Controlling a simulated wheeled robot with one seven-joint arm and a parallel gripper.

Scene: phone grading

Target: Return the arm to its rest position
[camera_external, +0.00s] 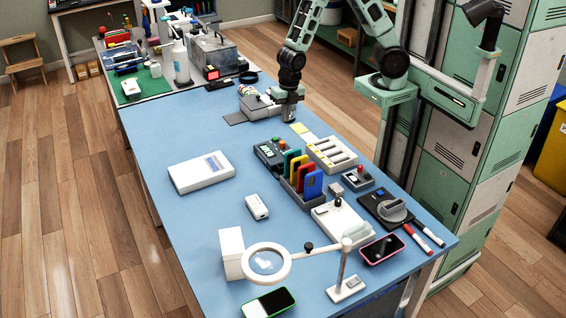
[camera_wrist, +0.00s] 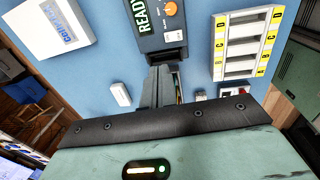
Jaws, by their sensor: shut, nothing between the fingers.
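My arm reaches down from the upper right in the external view. My gripper (camera_external: 288,119) points down over the far part of the blue table (camera_external: 160,140), beside a grey device (camera_external: 260,106). In the wrist view my gripper's fingers (camera_wrist: 165,74) are closed together with nothing between them. The fingers show against a dark device with a READY screen (camera_wrist: 158,22). Whether the fingertips touch anything below cannot be told.
Near the gripper are yellow notes (camera_external: 299,128), a white slotted tray (camera_external: 331,154) and a rack of coloured pieces (camera_external: 301,181). A ring magnifier (camera_external: 290,262) stands at the front, with a green-rimmed phone (camera_external: 268,303) and a pink-rimmed phone (camera_external: 382,249). Green lockers (camera_external: 487,130) stand right.

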